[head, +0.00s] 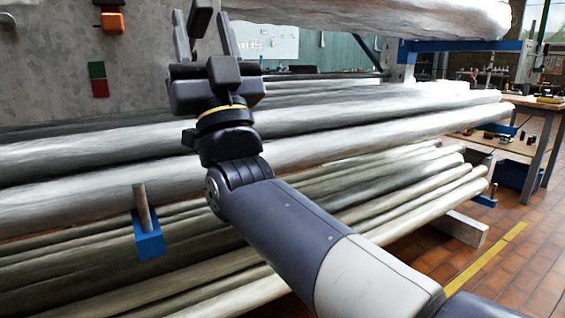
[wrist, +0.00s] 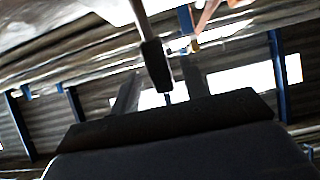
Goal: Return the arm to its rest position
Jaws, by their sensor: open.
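My gripper (head: 205,32) is raised at the upper left of the head view, its two grey fingers pointing up and spread apart. In the wrist view my gripper (wrist: 162,76) also shows spread fingers. A dark block (wrist: 155,65) on a thin grey rod comes down from the top of the wrist view and appears between the fingers. A dark block (head: 201,16) also shows between the fingertips at the top of the head view. I cannot tell how far it is from the fingers; no grip on it shows. My arm reaches up from the lower right.
Long metal bars (head: 350,140) lie stacked behind my arm, with a large bar (head: 380,16) above. A blue bracket with an upright peg (head: 149,238) juts out at lower left. A workbench (head: 515,140) stands at right. Tiled floor (head: 530,265) is open at lower right.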

